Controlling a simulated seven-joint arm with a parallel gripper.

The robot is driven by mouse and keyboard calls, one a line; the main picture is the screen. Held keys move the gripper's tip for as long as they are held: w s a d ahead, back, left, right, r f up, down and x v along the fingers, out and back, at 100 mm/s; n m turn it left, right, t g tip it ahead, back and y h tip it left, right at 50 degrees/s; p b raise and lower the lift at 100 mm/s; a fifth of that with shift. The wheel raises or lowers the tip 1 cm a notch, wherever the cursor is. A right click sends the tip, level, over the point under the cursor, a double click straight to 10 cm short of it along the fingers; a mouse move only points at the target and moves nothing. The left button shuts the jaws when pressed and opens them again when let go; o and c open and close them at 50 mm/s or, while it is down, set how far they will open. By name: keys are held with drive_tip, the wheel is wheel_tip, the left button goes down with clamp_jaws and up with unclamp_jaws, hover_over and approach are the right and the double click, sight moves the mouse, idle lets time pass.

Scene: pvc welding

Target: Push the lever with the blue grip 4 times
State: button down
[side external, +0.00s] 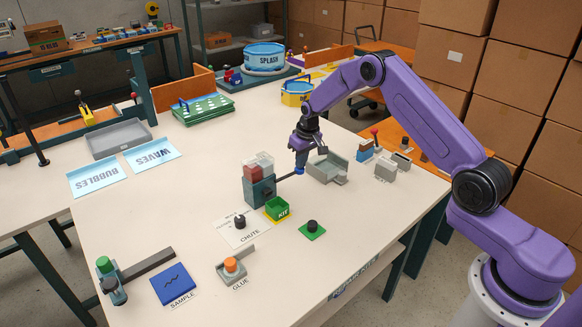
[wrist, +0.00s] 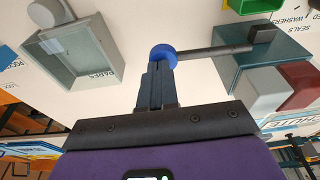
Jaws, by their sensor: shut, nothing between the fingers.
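The lever's blue grip (side external: 299,169) is at the end of a dark rod (side external: 285,176) that sticks out to the right from a teal dispenser box (side external: 260,193). In the wrist view the blue grip (wrist: 163,55) and its rod (wrist: 215,51) show clearly, with the teal box (wrist: 235,75) at the right. My gripper (side external: 299,156) is shut and empty, pointing down at the blue grip. Its fingertips (wrist: 158,68) overlap the grip's edge in the wrist view; I cannot tell whether they touch it. The box has red and clear parts on top.
A grey parts tray (side external: 327,168) stands right of the lever. A green bin (side external: 277,208), a black knob on a green plate (side external: 312,230) and an orange button (side external: 231,265) are in front. A green-knobbed lever (side external: 105,265) is at front left.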

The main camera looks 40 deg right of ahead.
drive_tip(key=shift+r, duration=3.1)
drive_tip(key=shift+s+a+r, duration=0.1)
drive_tip(key=shift+a, duration=0.1)
drive_tip(key=s+a+r+n+g, duration=0.1)
drive_tip(key=s+a+r+n, duration=0.3)
drive_tip(key=s+a, duration=0.45)
drive_tip(key=s+a+r+n, duration=0.2)
drive_tip(key=s+a+r, duration=0.55)
drive_tip(key=s, duration=0.25)
drive_tip(key=s+d+n, duration=0.2)
drive_tip(key=s+n, duration=0.1)
drive_tip(key=s, duration=1.1)
drive_tip(key=s+d+r+n+g, duration=0.1)
drive_tip(key=s+d+n, duration=0.1)
drive_tip(key=s, duration=1.3)
drive_tip(key=shift+s+d+n, duration=0.15)
drive_tip(key=shift+d+n, duration=0.15)
drive_tip(key=shift+n, duration=0.5)
